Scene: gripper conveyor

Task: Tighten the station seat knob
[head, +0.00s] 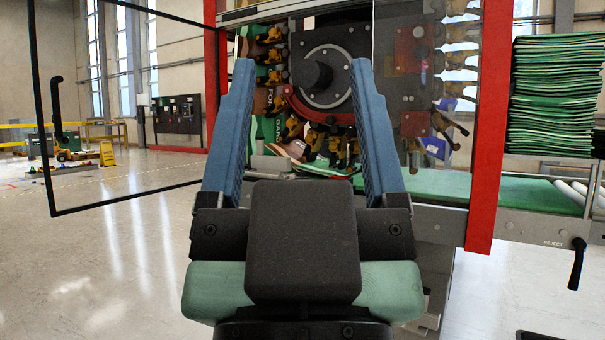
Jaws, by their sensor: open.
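My gripper (303,66) fills the middle of the head view, its two long blue fingers wide apart and pointing into the machine. Nothing is held between them. Beyond and between the fingers is a round grey plate (333,96) with a dark round hub (311,75) standing out from it. A red curved piece (318,115) runs around the plate's lower left. Several yellow-and-black clamps (293,128) sit around the wheel. I cannot tell which part is the station seat knob; the fingers hide some of the clamps.
A framed clear door (125,204) stands open at left. Red posts (488,130) flank the machine opening, with a clear panel at its right. A green conveyor belt (530,192) runs right, below a stack of green sheets (555,95). A black handle (577,262) juts out.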

